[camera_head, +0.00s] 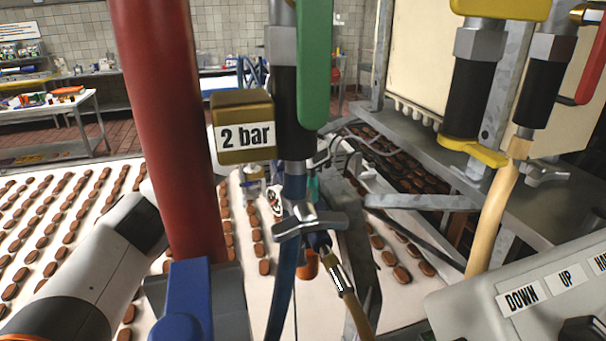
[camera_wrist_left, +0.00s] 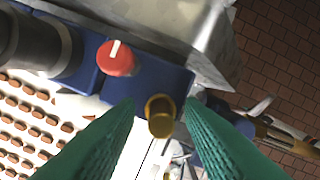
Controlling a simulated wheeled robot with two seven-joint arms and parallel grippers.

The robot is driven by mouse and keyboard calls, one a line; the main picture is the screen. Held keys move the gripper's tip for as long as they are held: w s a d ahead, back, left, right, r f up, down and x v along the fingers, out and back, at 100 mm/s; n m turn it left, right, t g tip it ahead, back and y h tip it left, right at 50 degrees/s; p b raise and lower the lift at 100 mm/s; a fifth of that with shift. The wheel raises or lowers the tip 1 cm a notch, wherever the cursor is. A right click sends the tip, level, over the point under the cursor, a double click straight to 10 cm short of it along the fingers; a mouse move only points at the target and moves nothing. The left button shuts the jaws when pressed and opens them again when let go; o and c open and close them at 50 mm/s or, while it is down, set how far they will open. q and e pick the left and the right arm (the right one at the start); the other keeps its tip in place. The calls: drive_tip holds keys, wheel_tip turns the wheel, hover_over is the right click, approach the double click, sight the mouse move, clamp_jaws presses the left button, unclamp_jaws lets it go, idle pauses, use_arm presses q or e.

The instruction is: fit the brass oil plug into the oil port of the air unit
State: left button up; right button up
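In the left wrist view a brass plug (camera_wrist_left: 160,124) stands at the end of the blue air unit (camera_wrist_left: 147,82), its round end towards the camera. A brass collar shows around its far part; how deep it sits in the oil port cannot be seen. My left gripper (camera_wrist_left: 161,106) has its green fingers on either side of the plug, with visible gaps, so it is open. A red knob (camera_wrist_left: 116,59) sits on the unit beside the plug. In the head view pipes and valves largely hide the left gripper. My right gripper is not in view.
In the head view a red pipe (camera_head: 165,120), a brass block marked 2 bar (camera_head: 243,128) and a green lever (camera_head: 314,65) stand close in front. A DOWN/UP button box (camera_head: 480,305) is at lower right. Chocolate biscuits lie on a white belt (camera_head: 325,315).

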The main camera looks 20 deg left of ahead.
use_arm(q)
wheel_tip(320, 180, up, 12)
drive_tip(key=s+b, duration=0.1)
drive_tip(key=shift+s+a, duration=0.25)
drive_tip(key=shift+a, duration=0.2)
idle(0.3)
